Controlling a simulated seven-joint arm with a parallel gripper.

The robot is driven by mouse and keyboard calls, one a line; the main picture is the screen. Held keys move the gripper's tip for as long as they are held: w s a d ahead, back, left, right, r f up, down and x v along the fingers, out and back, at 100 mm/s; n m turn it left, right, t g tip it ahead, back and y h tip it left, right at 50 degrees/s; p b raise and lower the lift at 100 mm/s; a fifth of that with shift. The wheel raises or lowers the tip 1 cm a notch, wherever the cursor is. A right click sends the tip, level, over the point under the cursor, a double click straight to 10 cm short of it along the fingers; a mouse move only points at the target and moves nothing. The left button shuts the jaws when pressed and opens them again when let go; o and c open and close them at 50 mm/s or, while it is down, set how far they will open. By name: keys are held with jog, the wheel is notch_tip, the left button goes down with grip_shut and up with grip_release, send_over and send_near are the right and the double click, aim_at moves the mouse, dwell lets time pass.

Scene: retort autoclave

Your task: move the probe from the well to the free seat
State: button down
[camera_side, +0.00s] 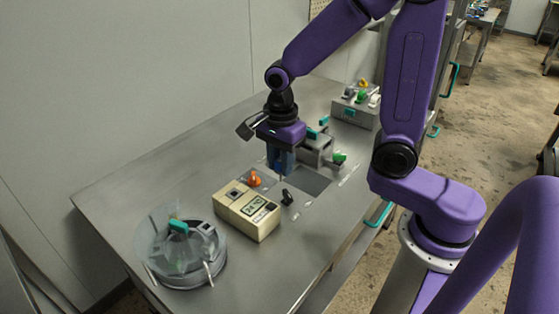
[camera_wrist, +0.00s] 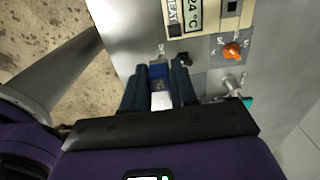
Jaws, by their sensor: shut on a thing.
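My gripper (camera_side: 281,168) points down over the table, behind the cream block in the side view. The cream block (camera_side: 247,213) has a display reading 24 °C and a dark square opening (camera_side: 234,193), probably the well; this opening (camera_wrist: 232,6) looks empty in the wrist view. I cannot tell which place is the free seat.
An orange knob (camera_side: 254,178) and a small black lever (camera_side: 287,197) stand beside the block. A round vessel with a clear cover (camera_side: 165,243) sits at front left. A grey fixture (camera_side: 317,150) with green parts stands behind my gripper. The left tabletop (camera_side: 150,185) is clear.

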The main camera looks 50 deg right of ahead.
jog(key=w+a+f+n, duration=0.3)
jog(key=w+a+f, duration=0.6)
jog(key=w+a, duration=0.3)
jog(key=shift+w+a+f+n, duration=0.15)
jog(key=shift+a+f+n, duration=0.2)
jog(key=shift+a, duration=0.85)
jog(key=shift+f, duration=2.45)
dwell(2.1)
jog(key=shift+c, duration=2.1)
grip_release()
jog(key=shift+w, duration=0.1)
jog(key=shift+r, duration=0.1)
